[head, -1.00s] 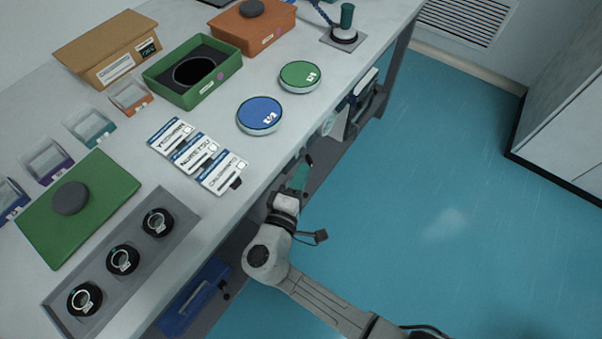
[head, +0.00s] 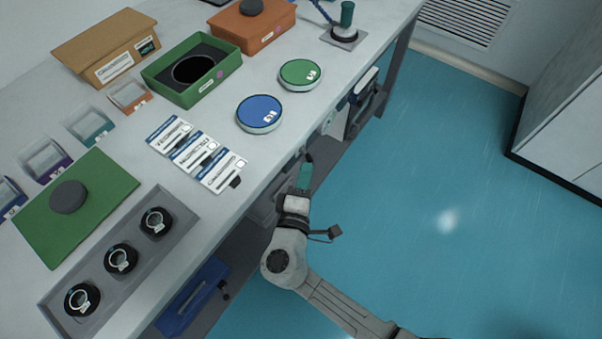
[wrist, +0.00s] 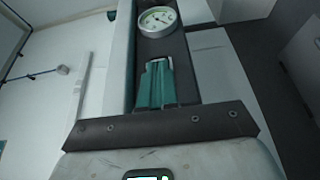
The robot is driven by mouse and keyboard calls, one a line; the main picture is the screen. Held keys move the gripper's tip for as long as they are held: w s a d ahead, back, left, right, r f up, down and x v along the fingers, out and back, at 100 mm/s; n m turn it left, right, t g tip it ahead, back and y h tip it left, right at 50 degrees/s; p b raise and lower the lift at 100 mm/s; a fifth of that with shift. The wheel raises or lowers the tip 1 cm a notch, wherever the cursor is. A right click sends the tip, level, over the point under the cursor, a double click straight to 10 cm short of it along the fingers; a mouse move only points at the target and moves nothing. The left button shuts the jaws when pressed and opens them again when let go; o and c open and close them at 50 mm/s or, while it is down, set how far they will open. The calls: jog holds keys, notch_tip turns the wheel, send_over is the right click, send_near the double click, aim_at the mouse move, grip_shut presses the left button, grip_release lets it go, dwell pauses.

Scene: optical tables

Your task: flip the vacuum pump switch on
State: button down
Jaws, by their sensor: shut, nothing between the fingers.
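My gripper (head: 308,160) is beside the table's front edge, below the tabletop, with its teal fingers pointing toward the table's far end. In the wrist view the teal fingers (wrist: 158,65) are shut and empty. A round white dial gauge (wrist: 157,20) on a dark panel shows just beyond the fingertips. I cannot tell whether they touch the panel. I cannot make out a pump switch in either view. Pale and dark equipment (head: 338,122) sits under the tabletop ahead of my gripper, partly hidden by the table.
The white tabletop (head: 220,210) holds green and blue round discs, label cards, boxes and a grey tray (head: 180,205) with three black ringed parts. A blue case (head: 195,295) is low under the table. The blue floor (head: 450,170) to the right is clear.

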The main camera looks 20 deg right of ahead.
jog(key=shift+s+d, duration=0.1)
jog(key=shift+d, duration=0.1)
jog(key=d+n+t+y+b, duration=0.1)
jog(key=n+y+b, duration=0.1)
jog(key=y+b, duration=0.1)
jog(key=d+n+t+y+b, duration=0.1)
jog(key=d+n+y+b, duration=0.1)
jog(key=y+b, duration=0.1)
jog(key=d+n+t+y+b, duration=0.1)
jog(key=n+y+b, duration=0.1)
jog(key=y+b, duration=0.1)
jog(key=shift+d+t, duration=0.15)
jog(key=shift+t, duration=0.15)
jog(key=shift+s, duration=0.1)
